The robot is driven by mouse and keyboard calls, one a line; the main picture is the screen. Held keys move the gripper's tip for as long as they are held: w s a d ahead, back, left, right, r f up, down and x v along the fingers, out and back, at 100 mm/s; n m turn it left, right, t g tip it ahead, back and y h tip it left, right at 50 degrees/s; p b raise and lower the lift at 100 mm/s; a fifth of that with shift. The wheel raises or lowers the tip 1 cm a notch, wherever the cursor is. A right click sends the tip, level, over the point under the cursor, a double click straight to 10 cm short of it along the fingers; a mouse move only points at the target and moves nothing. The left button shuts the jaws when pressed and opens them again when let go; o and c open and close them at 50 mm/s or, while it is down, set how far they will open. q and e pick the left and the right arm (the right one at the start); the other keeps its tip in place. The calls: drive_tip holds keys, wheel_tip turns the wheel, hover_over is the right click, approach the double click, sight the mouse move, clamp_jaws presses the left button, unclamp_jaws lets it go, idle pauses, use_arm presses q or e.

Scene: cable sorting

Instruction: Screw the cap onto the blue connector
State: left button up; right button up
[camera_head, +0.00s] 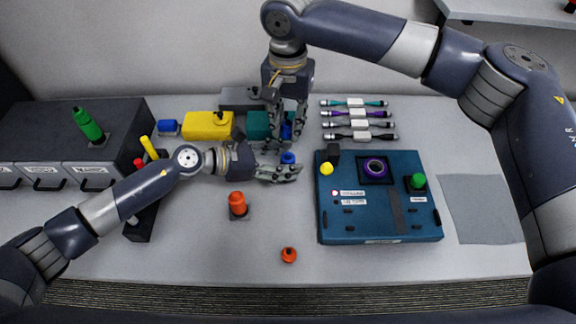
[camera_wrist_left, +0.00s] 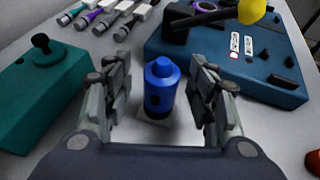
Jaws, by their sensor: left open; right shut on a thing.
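The blue connector (camera_wrist_left: 162,88) stands upright on a small pale base between the fingers of my left gripper (camera_wrist_left: 160,100) in the left wrist view. The fingers are open, with a gap on both sides of it. In the head view the connector (camera_head: 288,157) shows just beyond the left gripper (camera_head: 299,174). My right gripper (camera_head: 287,137) points down behind the connector, above the teal box's area. It is shut on a small blue piece (camera_head: 286,131), which looks like the cap and is partly hidden by the fingers. The right gripper is not in the left wrist view.
A teal box (camera_wrist_left: 42,92) with a black knob and a yellow box (camera_head: 207,126) stand behind. A blue panel (camera_head: 340,220) is to the right. An orange connector (camera_head: 238,204) and an orange cap (camera_head: 289,255) are in front. Several cables (camera_head: 357,119) lie at the back.

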use_arm(q)
drive_tip(key=shift+w+d+f, duration=0.1)
drive_tip(key=shift+d+f, duration=0.1)
drive_tip(key=shift+d, duration=0.25)
clamp_jaws()
use_arm(e)
hover_over(288, 154)
drive_tip(key=shift+f, duration=2.45)
drive_tip(key=shift+f, duration=0.95)
drive_tip(key=shift+f, duration=0.25)
